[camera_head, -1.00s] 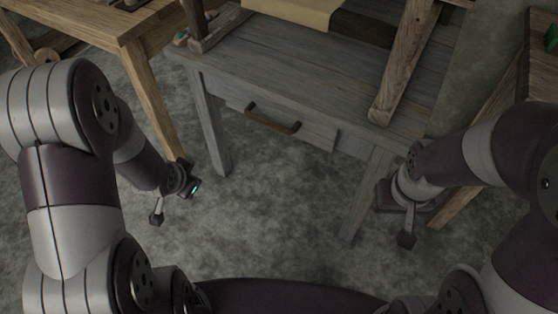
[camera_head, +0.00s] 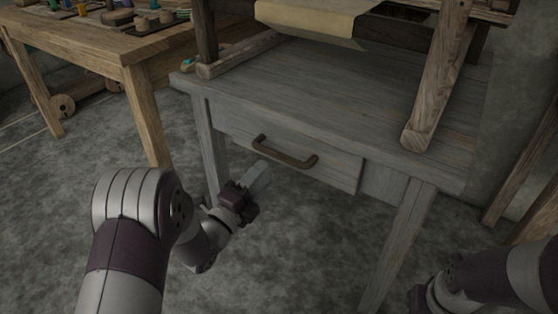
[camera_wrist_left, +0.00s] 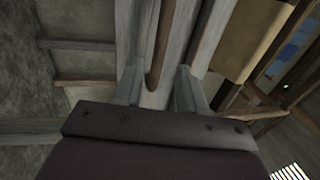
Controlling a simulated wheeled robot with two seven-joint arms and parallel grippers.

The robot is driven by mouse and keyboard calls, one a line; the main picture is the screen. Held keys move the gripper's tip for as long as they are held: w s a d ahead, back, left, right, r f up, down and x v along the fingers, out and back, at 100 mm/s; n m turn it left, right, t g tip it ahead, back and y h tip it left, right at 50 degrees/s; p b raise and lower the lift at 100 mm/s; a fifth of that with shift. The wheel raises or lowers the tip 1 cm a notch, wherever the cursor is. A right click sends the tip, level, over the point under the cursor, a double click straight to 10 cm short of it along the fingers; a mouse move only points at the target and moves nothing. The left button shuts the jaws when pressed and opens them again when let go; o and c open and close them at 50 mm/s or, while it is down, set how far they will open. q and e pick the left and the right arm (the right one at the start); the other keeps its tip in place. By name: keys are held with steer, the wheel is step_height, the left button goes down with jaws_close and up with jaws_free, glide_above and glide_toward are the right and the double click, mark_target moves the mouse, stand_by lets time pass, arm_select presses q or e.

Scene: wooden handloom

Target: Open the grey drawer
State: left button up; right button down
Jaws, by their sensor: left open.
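The grey drawer (camera_head: 232,130) is in the front of a grey wooden table and looks shut. Its brown bar handle (camera_head: 286,153) runs across the drawer front; it also shows in the left wrist view (camera_wrist_left: 159,45). My left gripper (camera_head: 262,174) is just below and in front of the handle's left part. In the left wrist view my left gripper (camera_wrist_left: 158,82) is open, with one finger on each side of the handle's line. I cannot tell whether the fingers touch it. My right arm is at the lower right; its fingers are out of view.
The grey table (camera_head: 330,85) carries a wooden loom frame (camera_head: 440,75) with tan cloth (camera_head: 315,17). A lighter wooden table (camera_head: 85,50) with small items stands at the left. A table leg (camera_head: 400,240) stands right of the drawer. The floor in front is clear.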

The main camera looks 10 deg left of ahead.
mark_target(278, 153)
arm_select(q)
steer(key=b+x, duration=0.2)
steer(key=x, duration=0.5)
steer(key=shift+f, duration=0.2)
steer(key=shift+w+r, duration=0.15)
steer(key=shift+w, duration=0.15)
arm_select(e)
step_height(278, 153, down, 3)
arm_select(q)
jaws_close()
